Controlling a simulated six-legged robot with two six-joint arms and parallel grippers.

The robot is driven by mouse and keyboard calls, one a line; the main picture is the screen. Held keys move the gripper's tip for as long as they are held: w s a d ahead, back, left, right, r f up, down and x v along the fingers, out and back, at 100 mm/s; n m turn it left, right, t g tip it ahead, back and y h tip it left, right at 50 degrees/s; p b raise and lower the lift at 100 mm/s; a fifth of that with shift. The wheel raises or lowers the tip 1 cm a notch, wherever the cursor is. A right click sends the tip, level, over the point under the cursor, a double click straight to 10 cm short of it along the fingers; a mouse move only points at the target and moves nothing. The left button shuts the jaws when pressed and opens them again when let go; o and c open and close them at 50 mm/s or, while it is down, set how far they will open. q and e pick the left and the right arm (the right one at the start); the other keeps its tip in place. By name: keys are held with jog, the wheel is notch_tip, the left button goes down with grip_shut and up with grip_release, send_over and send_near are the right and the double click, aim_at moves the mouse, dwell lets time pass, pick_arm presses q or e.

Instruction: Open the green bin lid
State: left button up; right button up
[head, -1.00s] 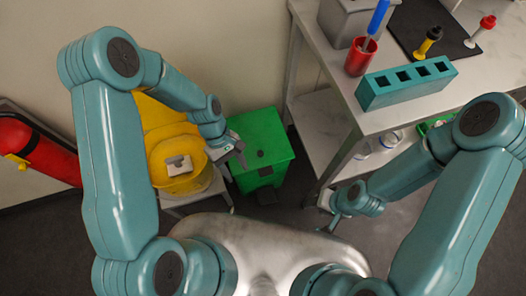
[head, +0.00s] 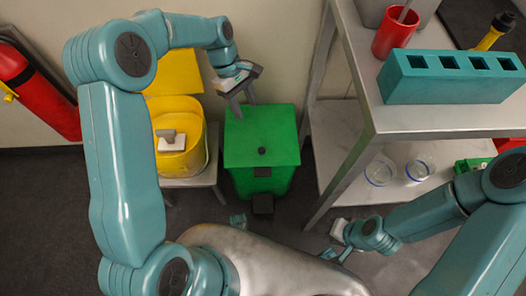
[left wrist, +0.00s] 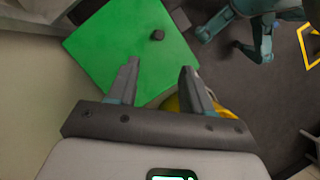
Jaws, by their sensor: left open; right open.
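The green bin (head: 262,178) stands on the floor between the yellow bucket and the shelf table. Its green lid (head: 262,133) lies flat and shut, with a small dark knob (head: 262,151) near the front edge and a dark pedal (head: 262,204) below. My left gripper (head: 243,108) is open and empty above the lid's back left part. In the left wrist view the lid (left wrist: 125,45) lies beyond the open fingers (left wrist: 158,85), with the knob (left wrist: 157,34) past them. My right gripper (head: 341,253) is open, low at the front right, away from the bin.
A yellow bucket (head: 203,155) stands on a low stand left of the bin. The shelf table (head: 375,125) holds a teal rack (head: 450,80) and a red cup (head: 396,35). A red extinguisher (head: 45,95) is at the far left.

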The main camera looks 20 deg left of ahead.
pick_arm(q)
jog(key=f+b, duration=0.1)
jog(key=f, duration=0.1)
jog(key=b, duration=0.5)
send_near(262, 149)
jog(key=x, duration=0.8)
jog(key=shift+f, duration=0.15)
pick_arm(e)
notch_tip(262, 149, down, 7)
jog(key=shift+a, duration=0.15)
jog(key=shift+r, duration=0.1)
pick_arm(q)
grip_shut()
